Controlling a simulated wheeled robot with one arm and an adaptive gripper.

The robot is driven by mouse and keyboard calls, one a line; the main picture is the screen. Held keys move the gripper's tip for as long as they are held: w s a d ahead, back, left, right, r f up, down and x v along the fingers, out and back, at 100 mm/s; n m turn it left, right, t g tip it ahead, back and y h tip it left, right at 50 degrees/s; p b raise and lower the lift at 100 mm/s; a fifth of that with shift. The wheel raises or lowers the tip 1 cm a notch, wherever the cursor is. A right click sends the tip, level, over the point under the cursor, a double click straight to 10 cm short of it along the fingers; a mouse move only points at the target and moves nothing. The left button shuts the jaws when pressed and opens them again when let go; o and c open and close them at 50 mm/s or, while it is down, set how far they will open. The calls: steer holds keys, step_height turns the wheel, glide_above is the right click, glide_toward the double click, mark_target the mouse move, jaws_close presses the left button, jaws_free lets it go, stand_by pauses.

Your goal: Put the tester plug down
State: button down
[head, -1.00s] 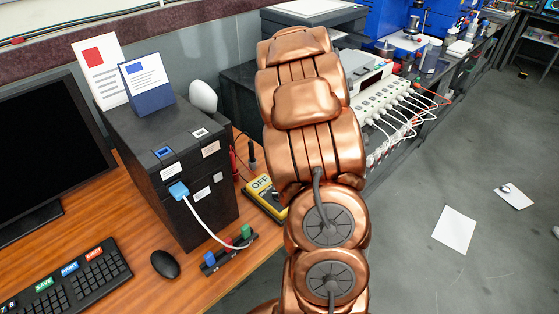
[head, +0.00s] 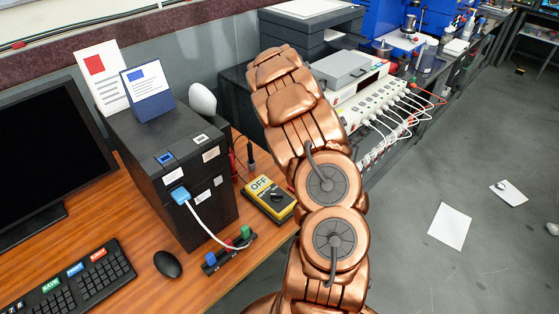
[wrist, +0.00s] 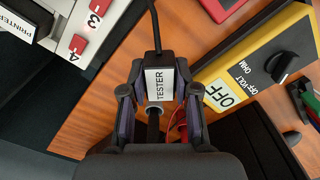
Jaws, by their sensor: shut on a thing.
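The tester plug (wrist: 159,84) is a black plug with a white TESTER label and a dark cord running up from it. In the wrist view it sits between the two fingers of my gripper (wrist: 157,108), which are shut on it. Orange wood shows beneath it; I cannot tell whether the plug touches the desk. In the head view my arm hides the gripper and the plug.
The yellow meter (head: 268,198), its dial by OFF, lies right of the plug in the wrist view (wrist: 262,66). Red and black probes are close by. The power strip (head: 375,102) has numbered red switches (wrist: 78,44). A black cabinet (head: 165,180) stands on the desk.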

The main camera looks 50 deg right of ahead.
steer(key=shift+w, duration=0.25)
step_height(320, 180, down, 3)
steer(key=shift+s+f+p, duration=0.1)
steer(key=shift+p, duration=0.7)
steer(key=shift+f, duration=0.2)
steer(key=shift+f+b, duration=0.4)
steer(key=shift+f, duration=0.25)
steer(key=shift+d, duration=0.1)
steer(key=c, duration=0.9)
jaws_free()
steer(key=shift+o, duration=0.2)
steer(key=shift+r, duration=0.1)
